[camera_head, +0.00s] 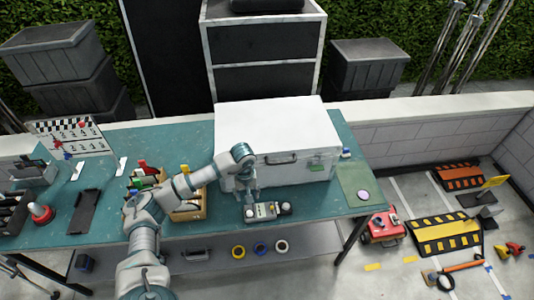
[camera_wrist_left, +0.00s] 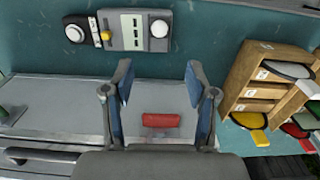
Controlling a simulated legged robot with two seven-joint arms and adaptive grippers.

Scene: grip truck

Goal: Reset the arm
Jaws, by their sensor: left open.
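My left arm reaches in from the lower left over the teal workbench (camera_head: 315,205). Its gripper (camera_head: 251,190) points down close above a grey device with two round knobs (camera_head: 265,212) at the bench's front edge, before the white case. In the left wrist view the two fingers (camera_wrist_left: 161,95) are apart with nothing held between them. The grey device (camera_wrist_left: 135,31) lies beyond the fingertips there. My right gripper is not in view.
A large white case (camera_head: 275,135) stands behind the gripper. Tape rolls (camera_head: 260,248) lie on the lower shelf. A red machine (camera_head: 382,228) and striped barriers (camera_head: 445,230) stand on the floor at right.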

